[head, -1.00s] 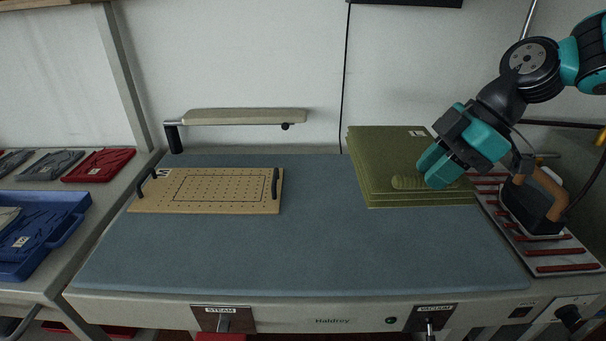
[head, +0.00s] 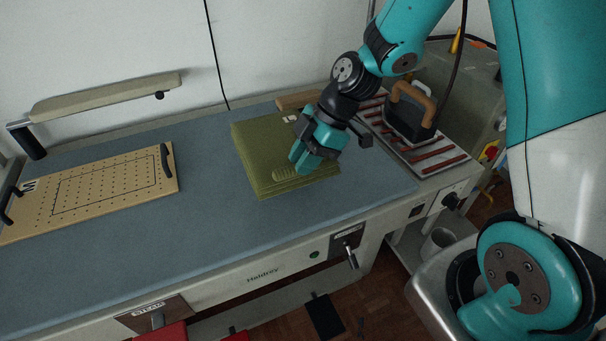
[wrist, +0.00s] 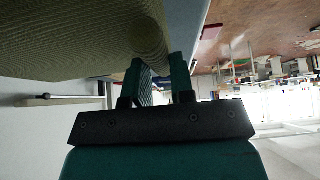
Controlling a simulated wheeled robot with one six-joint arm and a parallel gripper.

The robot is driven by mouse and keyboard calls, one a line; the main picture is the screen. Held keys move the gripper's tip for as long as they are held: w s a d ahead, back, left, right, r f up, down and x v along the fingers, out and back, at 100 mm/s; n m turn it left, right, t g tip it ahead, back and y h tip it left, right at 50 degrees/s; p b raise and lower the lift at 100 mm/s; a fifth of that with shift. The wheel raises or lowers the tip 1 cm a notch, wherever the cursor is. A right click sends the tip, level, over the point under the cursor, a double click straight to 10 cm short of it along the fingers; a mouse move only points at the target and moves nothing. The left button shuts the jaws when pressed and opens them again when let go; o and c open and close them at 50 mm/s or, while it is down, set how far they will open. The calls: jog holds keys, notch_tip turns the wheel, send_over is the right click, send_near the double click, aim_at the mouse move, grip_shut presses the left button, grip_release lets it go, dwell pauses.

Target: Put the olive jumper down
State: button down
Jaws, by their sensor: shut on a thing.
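The olive jumper (head: 262,150) is a flat folded block at the back right of the blue-grey table pad (head: 150,235) in the head view. My gripper (head: 298,166) comes down from the upper right and is shut on a rolled part of the jumper's near right side. In the wrist view the jumper (wrist: 80,35) fills the upper left, with its roll between the fingers (wrist: 160,75). The jumper looks level and close to the pad. I cannot tell whether its underside touches it.
A perforated wooden board (head: 95,190) with dark handles lies on the left. A padded swing arm (head: 105,97) stands behind it. An iron (head: 410,115) sits on a red-striped rest (head: 435,155) to the right. The front middle of the pad is clear.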

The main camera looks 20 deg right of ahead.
aim_at(303, 178)
jog(key=shift+f, duration=2.7)
jog(key=c, duration=1)
grip_release()
jog(key=b+v, duration=0.1)
jog(key=v, duration=1)
jog(key=shift+d+r, duration=0.1)
jog(key=shift+r, duration=0.3)
jog(key=s+a+r+m, duration=0.3)
jog(key=s, duration=0.3)
jog(key=s+a+r+m+h, duration=0.1)
jog(key=s+a+r+m, duration=0.2)
jog(key=s, duration=0.3)
jog(key=s+a+r+m+h, duration=0.1)
jog(key=s+a+r+m, duration=0.2)
jog(key=s+a+m, duration=0.1)
jog(key=shift+s+a+r+m, duration=0.15)
jog(key=shift+s+m, duration=0.1)
jog(key=shift+s, duration=0.4)
jog(key=shift+s+a+f+m, duration=0.15)
jog(key=shift+s+m, duration=0.1)
jog(key=shift+s, duration=0.4)
